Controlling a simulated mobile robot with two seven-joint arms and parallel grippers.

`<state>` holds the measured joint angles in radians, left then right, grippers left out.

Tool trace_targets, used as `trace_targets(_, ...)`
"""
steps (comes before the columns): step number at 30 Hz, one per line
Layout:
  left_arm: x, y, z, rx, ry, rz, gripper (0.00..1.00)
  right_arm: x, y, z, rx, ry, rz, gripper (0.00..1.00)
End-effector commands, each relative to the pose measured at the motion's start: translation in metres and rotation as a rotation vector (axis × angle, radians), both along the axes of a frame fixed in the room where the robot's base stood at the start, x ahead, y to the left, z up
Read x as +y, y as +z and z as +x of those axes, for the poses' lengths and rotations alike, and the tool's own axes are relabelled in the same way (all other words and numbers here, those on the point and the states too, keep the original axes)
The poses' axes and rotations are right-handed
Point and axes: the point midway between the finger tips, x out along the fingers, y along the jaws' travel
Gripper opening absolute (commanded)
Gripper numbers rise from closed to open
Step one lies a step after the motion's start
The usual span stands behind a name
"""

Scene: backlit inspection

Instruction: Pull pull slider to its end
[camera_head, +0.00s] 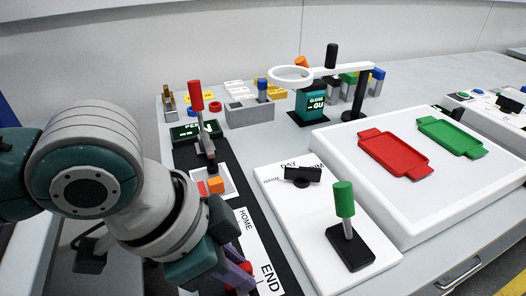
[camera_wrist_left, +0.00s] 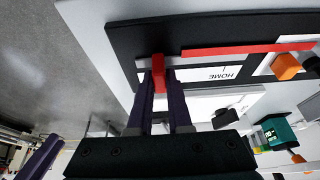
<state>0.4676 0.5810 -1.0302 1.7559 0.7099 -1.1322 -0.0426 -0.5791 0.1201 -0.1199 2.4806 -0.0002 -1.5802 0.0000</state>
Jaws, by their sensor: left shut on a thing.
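The pull slider's red handle (camera_wrist_left: 158,73) stands between the fingers of my left gripper (camera_wrist_left: 160,88) in the left wrist view. The gripper is shut on it. In the head view my left gripper (camera_head: 238,272) is low at the near end of the slider panel, beside the END label (camera_head: 269,277); only a bit of red shows there. The HOME label (camera_head: 245,218) lies farther back, and in the wrist view it (camera_wrist_left: 224,73) is right of the handle. The fingers and wrist hide much of the track.
Right are a black knob (camera_head: 302,175), a green-handled lever (camera_head: 344,200) and a white panel (camera_head: 340,150) with red and green trays. A magnifier ring (camera_head: 290,75) stands behind.

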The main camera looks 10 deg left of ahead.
Motion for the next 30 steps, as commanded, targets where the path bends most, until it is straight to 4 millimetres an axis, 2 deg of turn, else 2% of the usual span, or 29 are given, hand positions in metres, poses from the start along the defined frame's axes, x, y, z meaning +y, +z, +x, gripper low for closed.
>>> trace_targets(2,-0.0036,0.0037,-0.0046,0.001,-0.001,-0.002,0.00,-0.0001,0.0097,-0.0002,0.001,0.000,0.000,0.50)
trace_targets(12,-0.0069,0.0003,-0.0075,0.002,-0.004,-0.008,0.00,0.0000,0.0083,-0.0006,0.002,0.000,0.000,0.50)
trace_targets(13,-0.0071,0.0004,-0.0076,0.002,-0.004,-0.008,0.18,0.0000,0.0083,-0.0006,0.002,0.000,0.000,0.50)
trace_targets(21,-0.0059,0.0000,-0.0070,0.001,-0.002,-0.004,0.47,0.0001,0.0082,-0.0006,0.002,0.000,0.000,0.50)
trace_targets(30,-0.0035,0.0038,-0.0068,-0.001,-0.001,-0.003,0.47,0.0000,0.0097,-0.0006,0.002,0.000,0.000,0.50)
